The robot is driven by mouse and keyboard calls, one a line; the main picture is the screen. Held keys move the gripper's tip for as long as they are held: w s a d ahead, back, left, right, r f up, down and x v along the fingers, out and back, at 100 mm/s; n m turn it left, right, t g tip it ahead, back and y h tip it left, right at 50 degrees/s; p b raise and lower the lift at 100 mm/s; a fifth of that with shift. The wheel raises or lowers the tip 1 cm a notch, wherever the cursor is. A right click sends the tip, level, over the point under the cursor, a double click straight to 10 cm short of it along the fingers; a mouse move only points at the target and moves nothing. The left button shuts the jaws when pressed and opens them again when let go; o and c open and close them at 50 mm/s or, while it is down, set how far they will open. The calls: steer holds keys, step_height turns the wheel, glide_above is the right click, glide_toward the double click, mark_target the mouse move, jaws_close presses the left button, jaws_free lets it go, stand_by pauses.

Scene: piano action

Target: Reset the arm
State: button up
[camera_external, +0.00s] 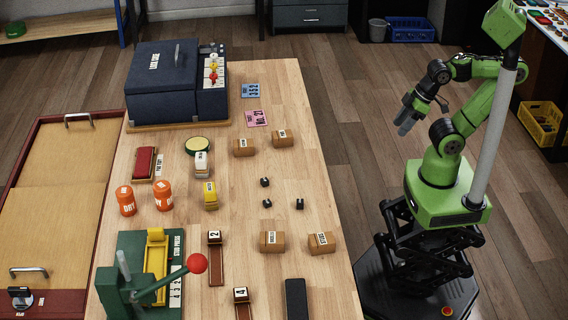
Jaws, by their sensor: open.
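My arm is green and black and stands on its base to the right of the wooden table (262,80). My gripper (402,127) hangs at the end of the folded arm, past the table's right edge and over the floor. It points down and to the left, and I see nothing held in it. It is open, though its fingers look small and close together from this angle. It touches nothing on the table.
The table bears a dark blue box (160,85), a green press (135,285) with a red knob, orange canisters (163,196), several wooden blocks (272,242) and small black pieces (267,203). Floor between table and base is clear. A yellow crate (540,125) stands far right.

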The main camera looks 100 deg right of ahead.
step_height(320, 180, up, 10)
steer(key=p, duration=0.9)
steer(key=shift+f, duration=0.25)
steer(key=shift+o, duration=0.5)
